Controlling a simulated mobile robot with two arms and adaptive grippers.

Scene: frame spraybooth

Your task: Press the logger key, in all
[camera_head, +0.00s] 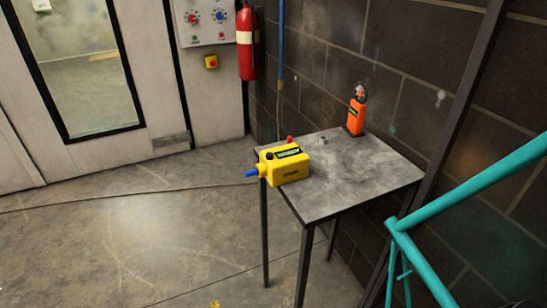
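A yellow box-shaped device (293,172) sits at the left front edge of the small grey table (355,175). It has a dark label on top, a black knob, a red knob behind it and a blue nozzle sticking out to the left past the table edge. An orange handheld device (356,117) with a round dark fan head stands upright at the table's back, close to the wall. I cannot tell which of the two is the logger, and no key can be made out clearly. Neither of my grippers is in view.
A teal tube frame (465,185) crosses the right side, in front of the table's right. A red fire extinguisher (247,42) hangs near a control panel (207,20) with a yellow-and-red stop button (211,62). Open concrete floor (150,235) lies left of the table.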

